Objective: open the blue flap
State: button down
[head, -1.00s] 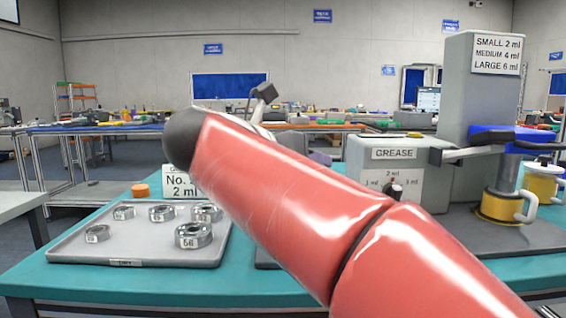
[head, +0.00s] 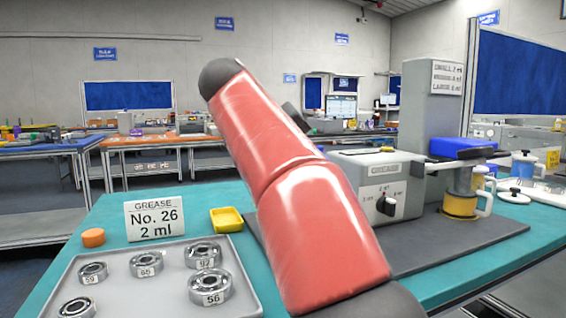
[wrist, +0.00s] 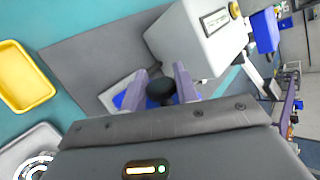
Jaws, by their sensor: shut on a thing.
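A solid blue part (head: 463,147), flap-like, sits on top of the grease dispenser's arm above a yellow cup (head: 462,202). It also shows in the wrist view (wrist: 265,30), upper right, apart from my gripper. My gripper (wrist: 162,85) is shut on a black round thing (wrist: 160,91) in the wrist view. Just beyond it lies a pale panel (wrist: 112,92) with a blue patch (wrist: 120,99), partly hidden by my fingers. I cannot tell whether that patch is a flap. In the head view my red arm hides my gripper.
The grey dispenser (head: 345,164) with a dial (head: 387,205) stands on a dark mat (head: 440,240). A tray (head: 130,300) of several bearings, a yellow dish (head: 227,220), an orange cap (head: 93,238) and a sign (head: 155,219) stand left. Teal table (head: 535,237) is clear at the right front.

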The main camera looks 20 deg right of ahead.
jog(key=shift+w+f+n+g, duration=0.2)
jog(key=shift+w+g, duration=0.1)
jog(key=shift+w, duration=0.1)
jog(key=shift+w+f+n+g, duration=0.2)
jog(key=shift+w+g, duration=0.1)
jog(key=shift+w, duration=0.1)
jog(key=c, duration=1.1)
grip_release()
jog(key=shift+r, duration=0.2)
